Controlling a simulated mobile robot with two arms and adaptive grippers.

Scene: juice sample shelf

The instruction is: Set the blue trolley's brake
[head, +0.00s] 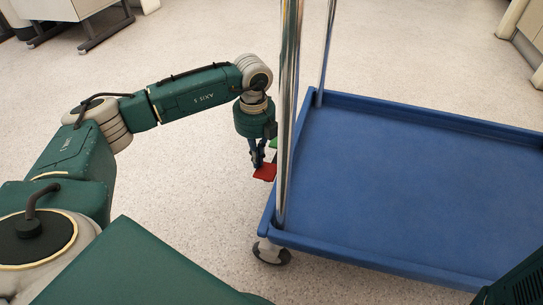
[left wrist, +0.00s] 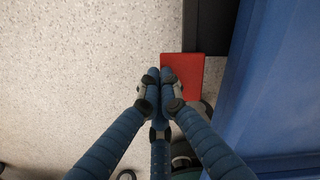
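The blue trolley (head: 400,180) stands right of my left arm, with a flat blue deck and chrome uprights. A red pedal (head: 265,172) sticks out low at its left end, and a green piece (head: 273,143) shows just behind it, partly hidden. My left gripper (head: 258,163) points down at the red pedal, its fingertips together with nothing seen between them. In the left wrist view the closed fingertips (left wrist: 160,74) are at the left edge of the red pedal (left wrist: 186,72); I cannot tell whether they touch it. My right gripper is not in view.
A caster wheel (head: 271,252) sits under the trolley's near left corner. A chrome upright (head: 289,110) stands close to my left gripper's right side. Speckled floor (head: 190,230) is clear left of the trolley. Pale furniture stands at the back left and right.

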